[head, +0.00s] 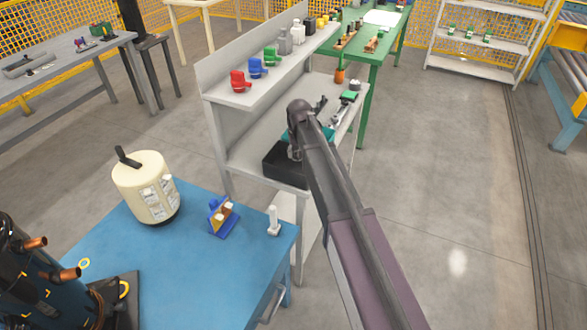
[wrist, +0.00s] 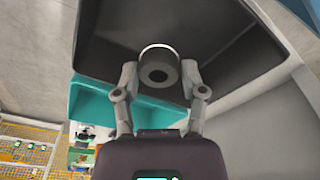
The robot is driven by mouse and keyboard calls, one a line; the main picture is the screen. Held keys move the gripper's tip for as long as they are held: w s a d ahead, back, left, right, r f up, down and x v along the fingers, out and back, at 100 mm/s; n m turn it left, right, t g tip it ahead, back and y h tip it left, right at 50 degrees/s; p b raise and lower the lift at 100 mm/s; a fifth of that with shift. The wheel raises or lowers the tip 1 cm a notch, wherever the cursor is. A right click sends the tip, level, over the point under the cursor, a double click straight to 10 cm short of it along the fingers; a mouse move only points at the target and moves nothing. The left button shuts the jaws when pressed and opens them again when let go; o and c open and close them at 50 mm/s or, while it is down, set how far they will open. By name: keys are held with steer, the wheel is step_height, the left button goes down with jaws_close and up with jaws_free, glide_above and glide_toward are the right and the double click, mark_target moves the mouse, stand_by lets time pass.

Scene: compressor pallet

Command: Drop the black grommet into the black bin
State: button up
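The black bin (head: 283,170) sits on the lower shelf of the grey workbench in the head view. In the wrist view its dark inside (wrist: 225,35) fills the upper middle. My gripper (wrist: 160,76) has its two fingers on either side of the black grommet (wrist: 160,66), a short dark ring with a hole and a pale upper edge. The fingers appear to touch its sides, and it is held over the bin opening. In the head view my arm and wrist hide most of the gripper, and I cannot make out the grommet there.
A teal bin (head: 321,134) stands right beside the black bin and also shows in the wrist view (wrist: 95,100). The grey upper shelf (head: 290,72) carries red, blue and green parts. A blue table (head: 185,260) with a cream tank (head: 147,190) is in front.

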steer(key=shift+o, duration=1.1)
steer(key=shift+s+d, duration=0.35)
steer(key=shift+d, duration=0.1)
steer(key=s+d+r+m+g+p, duration=0.1)
steer(key=s+d+m, duration=0.2)
steer(key=s+d, duration=1.9)
steer(key=s, duration=0.3)
steer(key=shift+r+p, duration=0.3)
steer(key=shift+p, duration=0.05)
steer(key=shift+d, duration=0.1)
